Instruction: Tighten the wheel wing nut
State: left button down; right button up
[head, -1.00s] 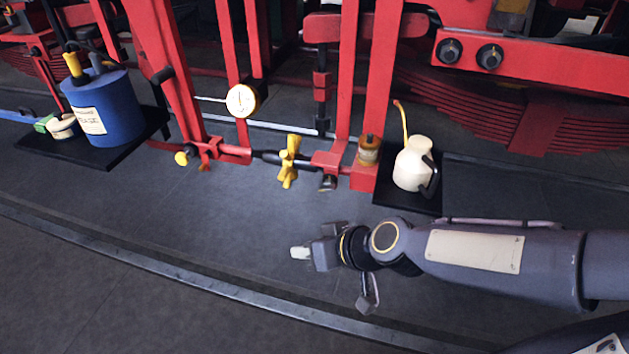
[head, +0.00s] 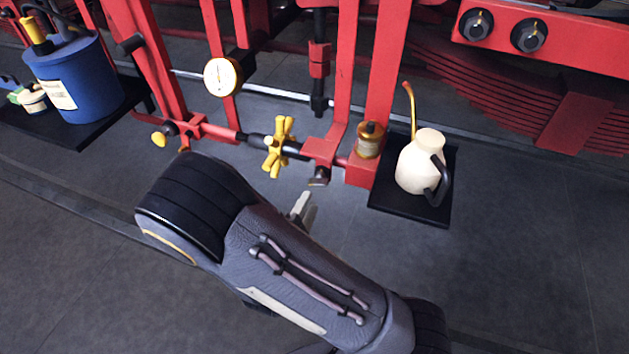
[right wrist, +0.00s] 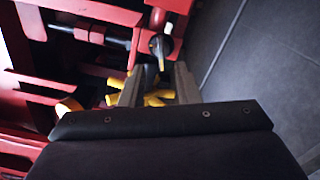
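A yellow spoked wheel nut (head: 279,147) sits on a dark horizontal rod between red brackets, which I take to be the wheel wing nut. My right gripper (head: 302,208) is below and slightly right of it in the head view, mostly hidden behind my own forearm. In the right wrist view my right gripper (right wrist: 158,88) has its two fingers apart. Yellow spokes (right wrist: 155,98) show between and beyond the fingers, partly hidden by them; I cannot tell whether they touch. My left gripper is in neither view.
A dial gauge (head: 222,76) and a yellow knob (head: 159,138) are left of the wheel nut. A brass cup (head: 370,139) and a cream oil can (head: 421,163) on a black tray (head: 440,215) are right. A blue drum (head: 76,80) stands far left. Open floor lies in front.

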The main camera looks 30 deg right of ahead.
aim_at(318, 185)
jog(key=x, duration=0.7)
jog(key=shift+a, duration=0.1)
grip_shut()
